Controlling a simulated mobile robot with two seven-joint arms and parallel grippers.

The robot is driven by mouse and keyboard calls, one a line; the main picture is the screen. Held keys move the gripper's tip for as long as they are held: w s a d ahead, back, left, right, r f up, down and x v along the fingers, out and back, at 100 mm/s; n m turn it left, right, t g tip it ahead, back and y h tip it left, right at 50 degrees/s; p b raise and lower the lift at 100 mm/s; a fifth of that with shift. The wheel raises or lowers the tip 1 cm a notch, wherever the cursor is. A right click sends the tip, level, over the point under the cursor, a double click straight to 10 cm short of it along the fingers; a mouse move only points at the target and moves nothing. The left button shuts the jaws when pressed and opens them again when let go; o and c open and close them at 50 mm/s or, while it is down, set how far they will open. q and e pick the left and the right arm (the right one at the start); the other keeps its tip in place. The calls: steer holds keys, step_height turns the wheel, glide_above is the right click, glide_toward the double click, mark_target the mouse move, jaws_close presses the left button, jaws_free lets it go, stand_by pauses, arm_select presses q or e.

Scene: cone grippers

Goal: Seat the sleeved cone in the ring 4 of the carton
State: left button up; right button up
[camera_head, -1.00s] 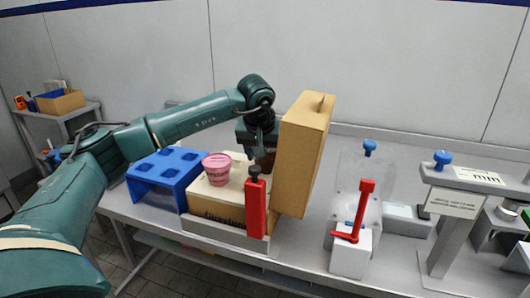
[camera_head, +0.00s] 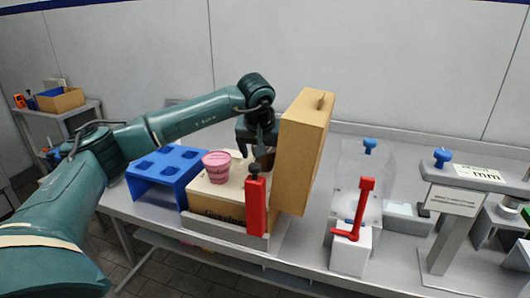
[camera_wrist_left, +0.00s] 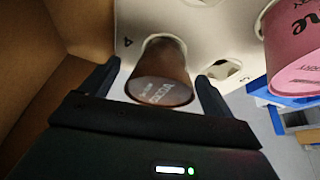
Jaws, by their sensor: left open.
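The brown sleeved cone (camera_wrist_left: 160,88) stands in a hole of the carton's white insert, beside the printed 4, in the left wrist view. In the head view only a dark brown bit of it (camera_head: 266,161) shows behind the red post. My left gripper (camera_head: 258,151) is open above it; in the wrist view its fingers stand either side of the cone with gaps. The carton (camera_head: 215,205) is open, its tall flap (camera_head: 303,150) upright at the right. A pink cup (camera_head: 216,166) sits in another ring of the carton. My right gripper is not in view.
A blue rack (camera_head: 165,170) with empty holes stands left of the carton. A red post (camera_head: 256,205) rises at the carton's front edge. A red-handled clamp (camera_head: 360,215) and a clear box with a blue knob (camera_head: 370,147) stand to the right.

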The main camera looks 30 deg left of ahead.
arm_select(q)
steer(key=v, duration=1.3)
steer(key=shift+s+r, duration=0.1)
